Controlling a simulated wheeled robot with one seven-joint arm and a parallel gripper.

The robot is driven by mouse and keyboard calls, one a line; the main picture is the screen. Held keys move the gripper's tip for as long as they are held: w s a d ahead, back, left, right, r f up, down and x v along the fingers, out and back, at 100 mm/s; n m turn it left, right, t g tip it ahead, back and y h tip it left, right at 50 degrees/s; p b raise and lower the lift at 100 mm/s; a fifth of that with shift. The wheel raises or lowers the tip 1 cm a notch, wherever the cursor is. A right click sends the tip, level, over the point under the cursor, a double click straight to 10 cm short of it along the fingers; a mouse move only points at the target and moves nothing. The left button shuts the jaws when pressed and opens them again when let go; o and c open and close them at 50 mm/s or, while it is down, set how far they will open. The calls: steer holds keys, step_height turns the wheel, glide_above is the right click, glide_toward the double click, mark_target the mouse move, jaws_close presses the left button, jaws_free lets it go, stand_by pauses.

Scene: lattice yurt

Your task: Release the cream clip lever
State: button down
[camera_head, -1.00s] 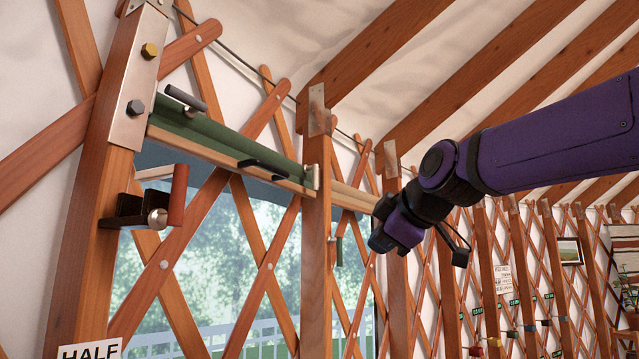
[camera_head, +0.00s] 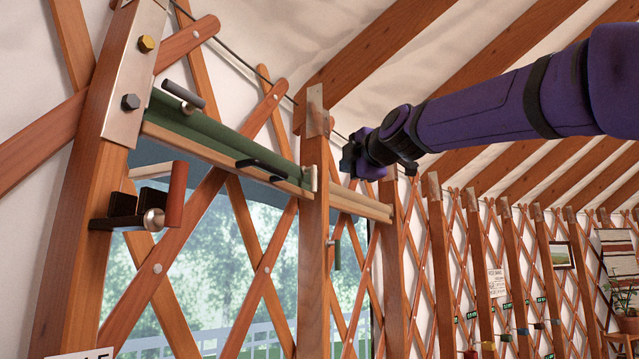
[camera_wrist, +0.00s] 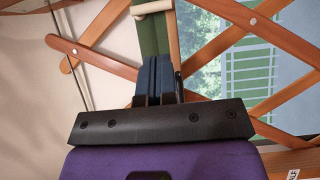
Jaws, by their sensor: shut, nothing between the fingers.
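A small cream piece (camera_head: 309,178) shows at the right end of the green roll (camera_head: 225,138), beside a wooden post; I cannot tell whether it is the clip lever. A cream bar-like piece (camera_wrist: 152,9) lies across the green strip (camera_wrist: 154,38) at the top of the wrist view. My gripper (camera_head: 352,158) is right of the post, near roll height, apart from the cream piece in the picture. In the wrist view its dark blue fingers (camera_wrist: 158,75) are together and empty, pointing up along the green strip. They hide part of the strip.
A grey handle (camera_head: 184,97) and a black handle (camera_head: 262,168) sit along the roll. A red-handled latch (camera_head: 175,195) is on the left post (camera_head: 75,210). Crossed lattice slats (camera_head: 210,200) and a middle post (camera_head: 315,255) frame the window.

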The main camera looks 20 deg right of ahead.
mark_target(315, 184)
steer(key=w, duration=0.4)
steer(key=w+a, duration=0.1)
steer(key=w, duration=0.4)
steer(key=w+a, duration=0.1)
steer(key=w, duration=0.3)
steer(key=shift+w+a, duration=0.25)
steer(key=shift+w, duration=0.15)
